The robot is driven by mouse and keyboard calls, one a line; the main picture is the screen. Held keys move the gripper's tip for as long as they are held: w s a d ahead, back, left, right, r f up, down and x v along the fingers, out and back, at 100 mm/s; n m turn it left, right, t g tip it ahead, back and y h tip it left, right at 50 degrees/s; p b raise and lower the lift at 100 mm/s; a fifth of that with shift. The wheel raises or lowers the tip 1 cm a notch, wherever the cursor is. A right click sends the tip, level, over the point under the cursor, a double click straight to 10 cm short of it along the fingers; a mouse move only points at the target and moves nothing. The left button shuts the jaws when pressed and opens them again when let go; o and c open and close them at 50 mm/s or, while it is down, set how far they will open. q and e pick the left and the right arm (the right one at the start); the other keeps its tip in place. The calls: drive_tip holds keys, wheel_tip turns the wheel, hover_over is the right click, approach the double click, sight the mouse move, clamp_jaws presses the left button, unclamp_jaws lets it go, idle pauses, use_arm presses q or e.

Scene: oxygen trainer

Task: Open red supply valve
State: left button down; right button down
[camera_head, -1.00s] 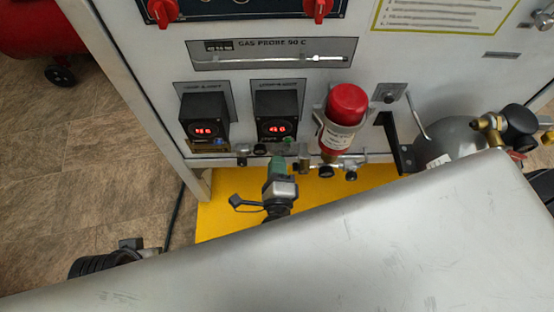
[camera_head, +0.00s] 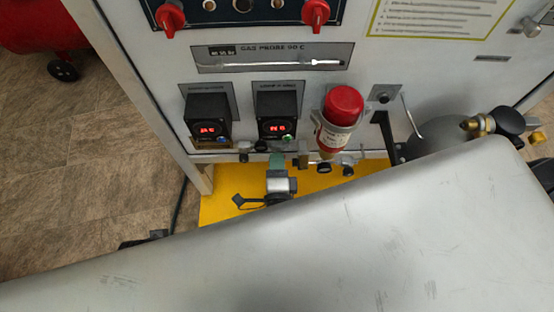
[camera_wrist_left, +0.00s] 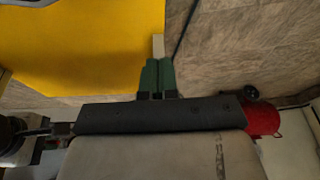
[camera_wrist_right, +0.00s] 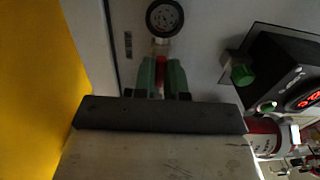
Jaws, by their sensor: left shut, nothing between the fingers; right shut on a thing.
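In the right wrist view my right gripper (camera_wrist_right: 160,66) has its green fingers shut on a small red part, the red valve (camera_wrist_right: 160,76). A brass-and-white fitting and a round black gauge (camera_wrist_right: 165,17) stand just beyond it. In the head view my right gripper (camera_head: 277,160) is under the right-hand display box, at the panel's lower edge; the red valve is hidden there. In the left wrist view my left gripper (camera_wrist_left: 157,76) is shut and empty, over the yellow base and floor. I cannot make out its fingers in the head view.
The panel holds two display boxes (camera_head: 207,118) (camera_head: 278,116), a red-capped bottle (camera_head: 341,115) and small fittings (camera_head: 324,168) to the right of my right gripper. A grey cylinder (camera_head: 437,140) lies farther right. The yellow base (camera_head: 220,206) is below. My own grey arm hides the foreground.

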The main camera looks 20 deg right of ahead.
drive_tip(key=c, duration=1.2)
unclamp_jaws()
use_arm(q)
drive_tip(key=shift+f, duration=0.65)
use_arm(e)
drive_tip(key=v, duration=1.1)
drive_tip(key=shift+w, duration=0.1)
use_arm(q)
drive_tip(key=shift+w+r, duration=0.1)
